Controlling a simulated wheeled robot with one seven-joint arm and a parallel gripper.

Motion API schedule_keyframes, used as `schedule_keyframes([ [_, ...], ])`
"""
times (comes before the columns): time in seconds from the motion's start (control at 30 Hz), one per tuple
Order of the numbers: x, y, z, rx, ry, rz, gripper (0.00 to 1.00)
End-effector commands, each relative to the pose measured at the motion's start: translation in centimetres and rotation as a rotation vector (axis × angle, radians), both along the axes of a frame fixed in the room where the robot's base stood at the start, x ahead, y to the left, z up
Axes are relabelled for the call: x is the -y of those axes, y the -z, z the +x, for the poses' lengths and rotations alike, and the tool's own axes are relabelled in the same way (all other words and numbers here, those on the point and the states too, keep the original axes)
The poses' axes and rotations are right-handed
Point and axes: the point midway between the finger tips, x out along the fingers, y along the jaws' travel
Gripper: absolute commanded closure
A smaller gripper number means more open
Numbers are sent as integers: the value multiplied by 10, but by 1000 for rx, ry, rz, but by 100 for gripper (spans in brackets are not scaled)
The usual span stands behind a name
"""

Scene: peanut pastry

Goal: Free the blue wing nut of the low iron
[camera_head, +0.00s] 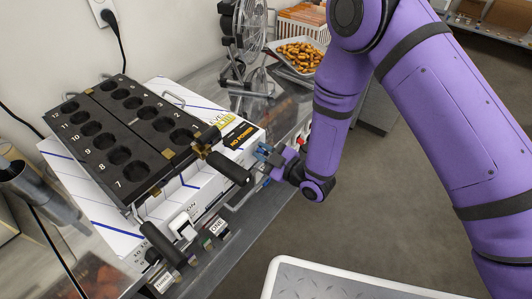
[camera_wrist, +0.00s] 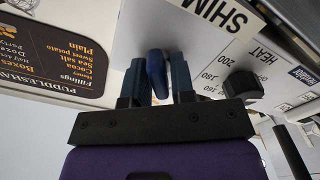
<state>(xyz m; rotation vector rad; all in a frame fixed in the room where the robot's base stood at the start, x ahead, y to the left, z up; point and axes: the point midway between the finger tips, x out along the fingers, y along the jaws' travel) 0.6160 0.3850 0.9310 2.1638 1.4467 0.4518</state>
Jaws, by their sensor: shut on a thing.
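In the wrist view, the blue wing nut (camera_wrist: 157,76) sits between the two dark blue fingers of my gripper (camera_wrist: 158,82), which are shut on it. It lies against a pale surface with a label reading SHIM. In the head view, my gripper (camera_head: 265,156) is at the right side of the black iron, just beyond the end of a black handle (camera_head: 228,167). The wing nut cannot be made out there. The black iron (camera_head: 128,193) has rows of numbered round wells and stands on a white box-like body with blue lines. Which part is the low iron, I cannot tell.
A second black handle (camera_head: 160,243) sticks out at the iron's front. A tray of brown pastries (camera_head: 299,54) and a fan (camera_head: 246,28) stand behind. In the wrist view, a dark HEAT dial (camera_wrist: 243,87) is close to my right finger. Open floor lies at the right.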

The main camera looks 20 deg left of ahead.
Motion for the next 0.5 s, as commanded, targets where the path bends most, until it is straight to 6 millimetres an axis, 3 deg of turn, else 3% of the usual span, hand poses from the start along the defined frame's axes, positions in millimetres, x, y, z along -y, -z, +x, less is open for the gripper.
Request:
schedule_keyframes([
  [0.2, 1, 0, 0, 12, 1, -6, 98],
  [0.5, 0, 1, -1, 256, 0, -107, 98],
])
